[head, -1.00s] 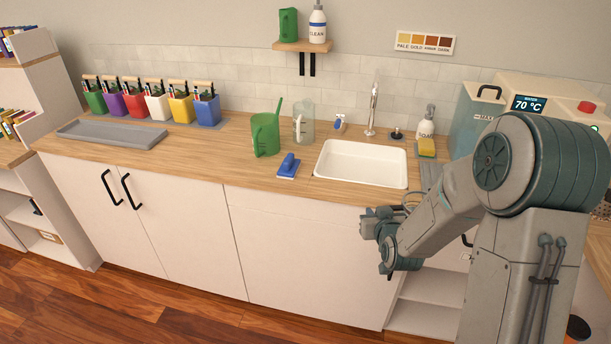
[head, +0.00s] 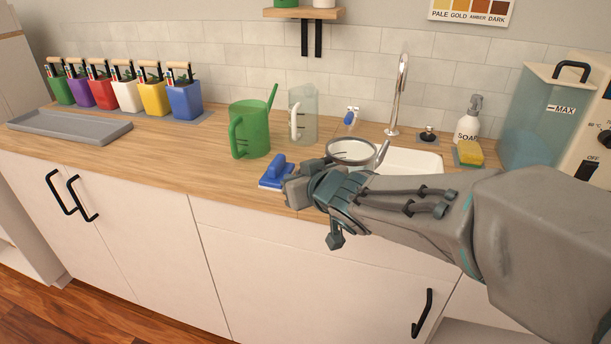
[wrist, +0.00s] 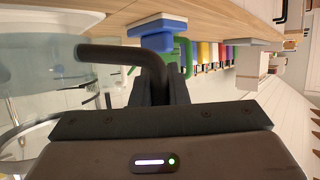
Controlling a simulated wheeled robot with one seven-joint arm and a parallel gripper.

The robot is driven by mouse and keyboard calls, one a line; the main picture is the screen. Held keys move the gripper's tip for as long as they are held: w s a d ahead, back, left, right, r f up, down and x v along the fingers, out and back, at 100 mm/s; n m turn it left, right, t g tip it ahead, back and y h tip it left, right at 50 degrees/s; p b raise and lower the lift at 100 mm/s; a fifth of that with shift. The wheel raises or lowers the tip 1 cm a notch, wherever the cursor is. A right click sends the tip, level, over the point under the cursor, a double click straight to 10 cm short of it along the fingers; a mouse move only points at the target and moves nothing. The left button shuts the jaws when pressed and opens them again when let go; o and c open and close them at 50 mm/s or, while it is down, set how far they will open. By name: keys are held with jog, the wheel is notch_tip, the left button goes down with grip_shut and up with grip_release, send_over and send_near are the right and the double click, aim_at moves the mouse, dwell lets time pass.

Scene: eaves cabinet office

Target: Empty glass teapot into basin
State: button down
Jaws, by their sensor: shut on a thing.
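The glass teapot (head: 351,152) is held up at the front left of the white basin (head: 418,160). Its rim and spout show in the head view, the spout pointing right over the basin; my arm hides its lower body. It looks about upright. My gripper (head: 318,178) is shut on the teapot's dark handle (wrist: 118,53), which shows in the wrist view with the clear glass body to its left. The basin's white wall (wrist: 50,28) is at upper left there. I cannot tell how much liquid the teapot holds.
A blue scrubber (head: 277,172) lies left of the basin. A green jug (head: 250,132) and a clear jug (head: 304,115) stand behind it. The faucet (head: 398,95), a drain plug (head: 428,134), a soap bottle (head: 467,122) and a yellow sponge (head: 470,153) surround the basin.

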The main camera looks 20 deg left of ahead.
jog(key=shift+w+a+r, duration=0.15)
dwell(0.4)
